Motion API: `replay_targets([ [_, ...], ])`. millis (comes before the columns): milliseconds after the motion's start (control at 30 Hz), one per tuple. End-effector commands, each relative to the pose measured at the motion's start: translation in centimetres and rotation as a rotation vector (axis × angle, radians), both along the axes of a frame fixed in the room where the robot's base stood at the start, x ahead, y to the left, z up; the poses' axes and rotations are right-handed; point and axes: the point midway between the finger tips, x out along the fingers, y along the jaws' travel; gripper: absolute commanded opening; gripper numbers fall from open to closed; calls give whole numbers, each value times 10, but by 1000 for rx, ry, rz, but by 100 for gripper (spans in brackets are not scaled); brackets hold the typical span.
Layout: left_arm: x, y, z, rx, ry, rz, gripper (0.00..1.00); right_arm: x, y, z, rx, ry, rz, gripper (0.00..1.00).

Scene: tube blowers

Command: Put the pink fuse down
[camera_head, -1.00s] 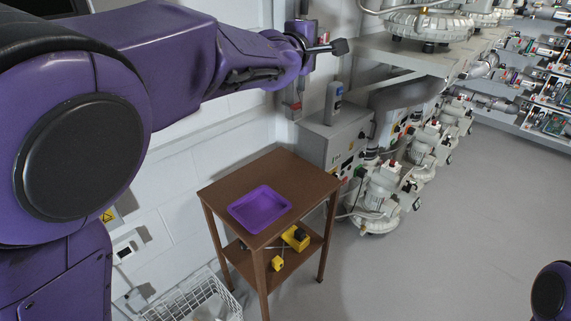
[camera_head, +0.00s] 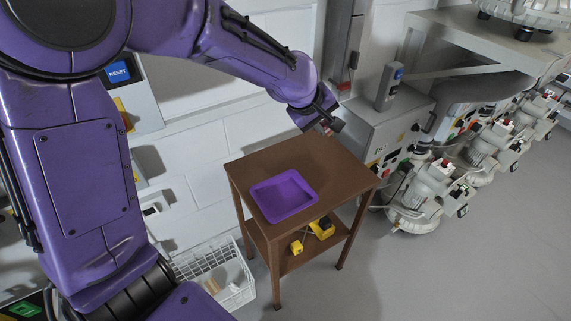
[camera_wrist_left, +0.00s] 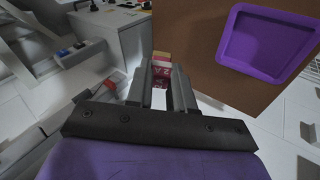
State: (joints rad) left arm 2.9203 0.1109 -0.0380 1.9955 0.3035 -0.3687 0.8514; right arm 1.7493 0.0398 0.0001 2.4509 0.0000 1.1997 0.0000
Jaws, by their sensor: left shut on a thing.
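My left gripper (camera_head: 331,121) is above the back edge of the small brown table (camera_head: 318,152), near the wall. In the left wrist view its two fingers (camera_wrist_left: 161,84) are shut on the pink fuse (camera_wrist_left: 161,70), a small dark pink block with light lettering and a pale yellowish end. In the head view the fuse shows only as a tiny patch at the fingertips. A shallow purple tray (camera_head: 284,196) lies empty on the table top, apart from the gripper; it also shows in the left wrist view (camera_wrist_left: 235,35). My right gripper is not in view.
Yellow tools (camera_head: 321,229) lie on the table's lower shelf. A white wire basket (camera_head: 238,290) stands on the floor at the left. A grey control box (camera_head: 402,128) and pumps (camera_head: 428,195) stand to the right. The table top around the tray is clear.

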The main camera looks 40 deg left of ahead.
Motion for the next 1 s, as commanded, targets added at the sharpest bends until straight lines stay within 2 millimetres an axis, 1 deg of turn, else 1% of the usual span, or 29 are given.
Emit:
replay_targets([
  [33,-17,2,-18,58,76,-66,0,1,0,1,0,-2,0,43],
  [67,-28,3,-28,92,118,-111,0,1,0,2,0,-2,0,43],
  [100,-44,4,-41,145,170,-172,0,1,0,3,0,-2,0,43],
  [167,-68,4,-59,221,236,-262,0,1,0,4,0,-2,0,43],
  [200,-85,4,-70,269,273,-317,0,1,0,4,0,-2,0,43],
  [300,-123,2,-92,375,334,-436,0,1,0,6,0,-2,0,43],
  [400,-148,-2,-104,440,359,-510,0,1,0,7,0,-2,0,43],
  [433,-152,-3,-106,452,362,-525,0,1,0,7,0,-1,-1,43],
  [500,-154,-6,-108,469,362,-558,0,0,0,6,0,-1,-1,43],
  [567,-148,-10,-108,476,355,-599,0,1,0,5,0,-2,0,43],
  [800,-102,-38,-112,516,310,-806,0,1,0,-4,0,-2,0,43],
  [900,-87,-47,-117,535,287,-889,0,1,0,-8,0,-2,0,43],
  [967,-82,-49,-119,550,271,-956,0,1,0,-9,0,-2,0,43],
  [1000,-83,-47,-118,560,265,-990,0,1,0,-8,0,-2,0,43],
])
